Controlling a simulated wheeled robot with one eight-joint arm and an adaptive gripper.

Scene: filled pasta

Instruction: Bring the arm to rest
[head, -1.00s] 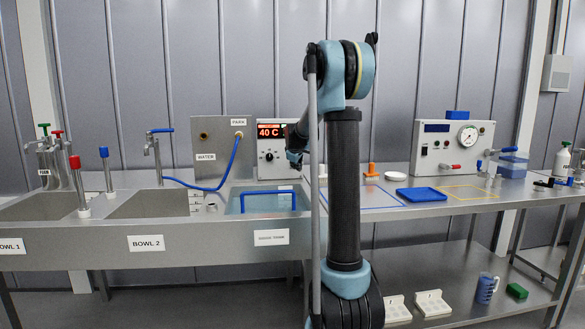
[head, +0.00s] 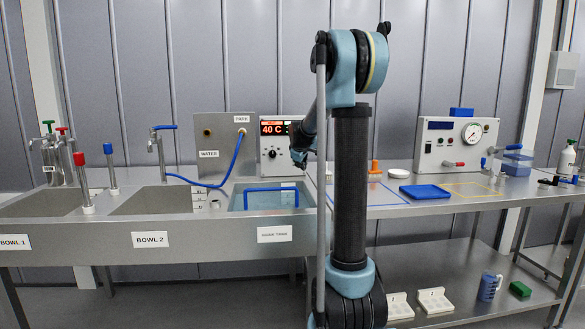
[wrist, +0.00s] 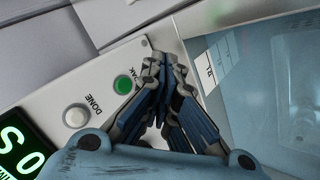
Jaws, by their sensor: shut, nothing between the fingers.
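My arm stands upright in the middle of the head view, with the elbow at the top and the forearm pointing away towards the back. My gripper (head: 300,157) shows small and dark beside the forearm, in front of the red-lit "40 C" control box (head: 270,155). In the wrist view my gripper (wrist: 158,58) has its fingers together at the tips, with nothing between them. It hangs over a light panel (wrist: 100,65) with a green button (wrist: 123,85), a white button (wrist: 75,117) marked DONE and a green-lit display (wrist: 18,150).
A water-filled tank (head: 235,203) with a blue-handled rack (head: 271,190) lies left of my arm; its water also fills the right of the wrist view (wrist: 275,85). Two sink bowls lie further left. A blue tray (head: 425,192) and a gauge box (head: 435,150) stand on the right bench.

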